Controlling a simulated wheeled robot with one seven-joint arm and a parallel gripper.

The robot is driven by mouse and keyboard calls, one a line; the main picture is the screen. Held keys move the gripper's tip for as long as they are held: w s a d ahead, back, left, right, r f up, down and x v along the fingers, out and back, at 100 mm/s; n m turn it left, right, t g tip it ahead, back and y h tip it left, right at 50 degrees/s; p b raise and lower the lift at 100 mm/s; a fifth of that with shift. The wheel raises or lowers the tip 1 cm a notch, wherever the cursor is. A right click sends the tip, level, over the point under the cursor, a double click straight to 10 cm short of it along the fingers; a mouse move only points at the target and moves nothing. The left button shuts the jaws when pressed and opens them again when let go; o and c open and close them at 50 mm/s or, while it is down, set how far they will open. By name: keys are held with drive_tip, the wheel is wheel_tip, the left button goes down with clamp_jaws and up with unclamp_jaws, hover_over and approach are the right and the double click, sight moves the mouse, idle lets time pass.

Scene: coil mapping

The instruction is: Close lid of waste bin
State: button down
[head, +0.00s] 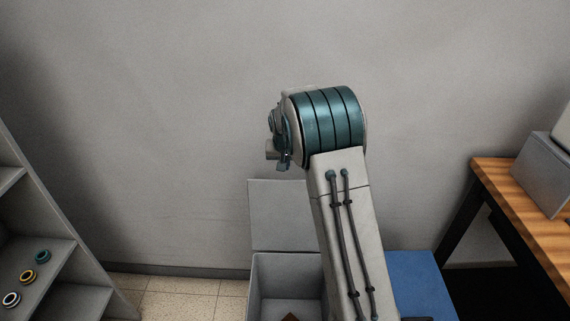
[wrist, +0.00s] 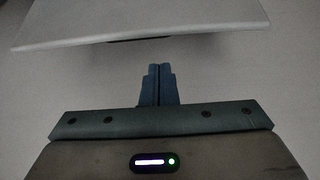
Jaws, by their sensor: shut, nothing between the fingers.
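The grey waste bin (head: 256,290) stands on the floor against the wall in the head view, partly hidden behind my arm. Its lid (head: 282,222) is raised, standing nearly upright at the back of the open bin. A brown item (head: 291,317) shows inside. My gripper (wrist: 159,72) is shut and empty, its dark blue fingers together in the wrist view. A pale flat panel (wrist: 140,22), which looks like the lid, lies beyond the fingertips there, with a gap between. In the head view my arm's upper end is above the lid, and the fingertips cannot be made out clearly.
A grey shelf (head: 80,250) with several rings stands at the left. A blue box (head: 420,280) is right of the bin, partly behind my arm. A wooden table (head: 510,205) with a grey box (head: 525,180) is at the right. Tiled floor (head: 190,300) is clear left of the bin.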

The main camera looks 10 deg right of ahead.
drive_tip(key=x, duration=0.7)
drive_tip(key=shift+f, duration=0.3)
drive_tip(key=shift+a, duration=0.1)
